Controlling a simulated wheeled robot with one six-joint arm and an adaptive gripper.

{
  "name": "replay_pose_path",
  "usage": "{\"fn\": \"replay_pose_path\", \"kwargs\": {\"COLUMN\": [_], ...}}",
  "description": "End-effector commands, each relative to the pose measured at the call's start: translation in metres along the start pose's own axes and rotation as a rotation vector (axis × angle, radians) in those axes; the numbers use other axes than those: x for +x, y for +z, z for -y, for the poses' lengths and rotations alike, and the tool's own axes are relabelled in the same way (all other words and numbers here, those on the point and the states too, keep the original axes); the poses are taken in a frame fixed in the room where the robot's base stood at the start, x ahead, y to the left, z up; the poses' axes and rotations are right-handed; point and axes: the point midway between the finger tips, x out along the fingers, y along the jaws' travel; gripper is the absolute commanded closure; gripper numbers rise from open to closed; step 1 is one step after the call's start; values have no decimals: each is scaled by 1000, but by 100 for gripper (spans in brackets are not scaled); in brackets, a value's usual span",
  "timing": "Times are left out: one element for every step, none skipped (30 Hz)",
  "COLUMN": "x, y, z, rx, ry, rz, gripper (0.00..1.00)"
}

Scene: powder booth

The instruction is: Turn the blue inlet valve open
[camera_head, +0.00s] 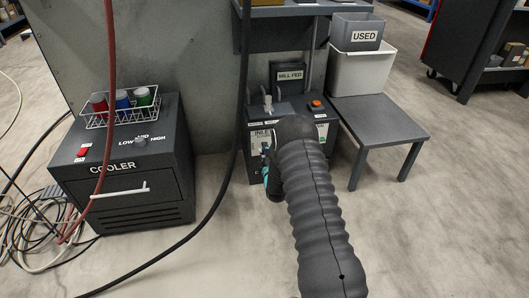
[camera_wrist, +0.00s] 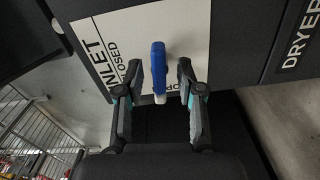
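The blue inlet valve handle (camera_wrist: 158,65) shows in the wrist view in front of a white label plate (camera_wrist: 180,22) reading INLET and CLOSED, with another word partly hidden by my right finger. The handle runs up and down in that picture, with a pale lower end. My gripper (camera_wrist: 160,74) is open, with one finger on each side of the handle and a visible gap to each. In the head view my gripper (camera_head: 267,170) is at the front of the dark mill unit (camera_head: 322,125), largely behind my arm. The handle is too small to make out there.
A panel marked DRYER (camera_wrist: 300,45) adjoins the inlet plate. The cooler (camera_head: 125,185) stands left with a wire basket (camera_head: 120,117) on top. A black hose (camera_head: 215,195) crosses the front; cables lie at left.

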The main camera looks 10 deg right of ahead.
Motion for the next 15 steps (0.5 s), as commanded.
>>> {"fn": "replay_pose_path", "kwargs": {"x": [1, 1, 1, 1, 1, 1, 1, 0, 0, 0, 0, 0, 0, 0, 0], "y": [0, 0, 0, 0, 0, 0, 0, 0, 0, 0, 0, 0, 0, 0, 0], "z": [0, 0, 0, 0, 0, 0, 0, 0, 0, 0, 0, 0, 0, 0, 0], "rx": [0, 0, 0, 0, 0, 0, 0, 0, 0, 0, 0, 0, 0, 0, 0], "ry": [0, 0, 0, 0, 0, 0, 0, 0, 0, 0, 0, 0, 0, 0, 0], "rz": [0, 0, 0, 0, 0, 0, 0, 0, 0, 0, 0, 0, 0, 0, 0], "gripper": [62, 62, 62, 62, 62, 62, 62, 70, 80, 88, 95, 100, 100, 100, 100]}}
